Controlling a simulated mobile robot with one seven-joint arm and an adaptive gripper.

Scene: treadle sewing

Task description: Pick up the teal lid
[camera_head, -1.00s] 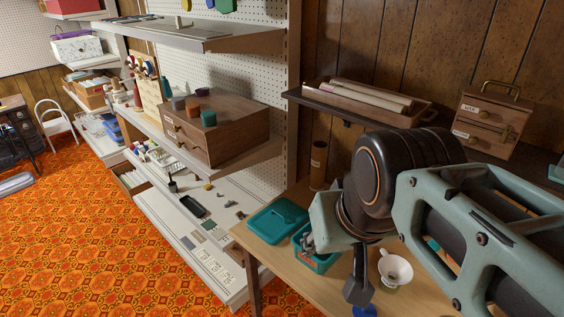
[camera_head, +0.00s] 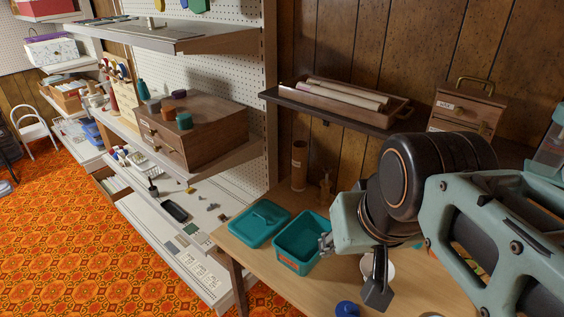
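The teal lid (camera_head: 259,223) lies flat at the left end of the wooden table, its raised handle upward. The open teal box (camera_head: 291,262) stands just right of it, and its visible inside looks empty. My gripper (camera_head: 326,243) is partly hidden by my own wrist. Its small grey metal end shows at the right rim of the box, right of the lid and apart from it. I cannot tell whether it touches the box or how far its fingers are apart. Nothing is seen held in it.
A white cup (camera_head: 364,266) is mostly hidden behind my wrist. A blue object (camera_head: 347,309) sits at the table's front. Brown cylinders (camera_head: 299,165) stand behind the box. A shelf with a wooden drawer box (camera_head: 204,127) is at left; a wall shelf (camera_head: 335,116) overhangs the back.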

